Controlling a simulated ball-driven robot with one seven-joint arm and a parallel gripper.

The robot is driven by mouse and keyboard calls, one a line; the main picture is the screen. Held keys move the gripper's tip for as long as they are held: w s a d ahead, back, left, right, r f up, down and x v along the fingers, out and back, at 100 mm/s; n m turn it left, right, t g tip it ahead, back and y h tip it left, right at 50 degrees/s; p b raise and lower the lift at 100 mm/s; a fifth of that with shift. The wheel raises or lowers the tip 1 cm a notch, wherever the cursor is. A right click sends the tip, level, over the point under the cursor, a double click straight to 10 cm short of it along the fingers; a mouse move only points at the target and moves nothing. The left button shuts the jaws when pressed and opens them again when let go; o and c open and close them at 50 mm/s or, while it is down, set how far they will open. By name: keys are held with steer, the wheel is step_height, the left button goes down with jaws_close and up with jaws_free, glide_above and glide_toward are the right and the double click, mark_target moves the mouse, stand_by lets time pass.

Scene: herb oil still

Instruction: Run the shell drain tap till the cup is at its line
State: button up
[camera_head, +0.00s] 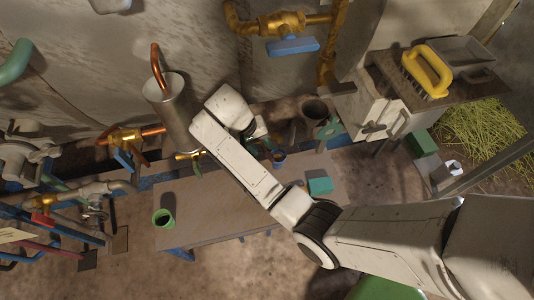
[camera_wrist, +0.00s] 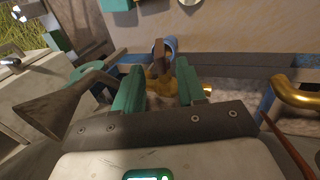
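My gripper (camera_wrist: 160,78) has its two green fingers well apart in the wrist view, with a gap between them. A brass fitting (camera_wrist: 172,92), which looks like a tap, shows between and beyond the fingers, with brown upright pieces above it. I cannot tell whether the fingers touch it. A small blue cup (camera_wrist: 170,43) stands just past it; it also shows in the head view (camera_head: 279,158). In the head view, my gripper (camera_head: 265,142) is partly hidden by the arm. A brass tap (camera_head: 188,155) sits below the metal cylinder (camera_head: 176,112). The cups' fill levels and lines cannot be read.
A funnel (camera_wrist: 62,108) is close left of my gripper. Brass pipe (camera_wrist: 298,94) lies to the right. Pipes and valves crowd the head view's left. The table's middle is clear.

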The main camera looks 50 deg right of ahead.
mark_target(269, 156)
steer(key=x, duration=0.8)
steer(key=shift+f+b, duration=0.1)
steer(key=shift+b, duration=0.3)
steer(key=shift+c, duration=0.4)
jaws_close()
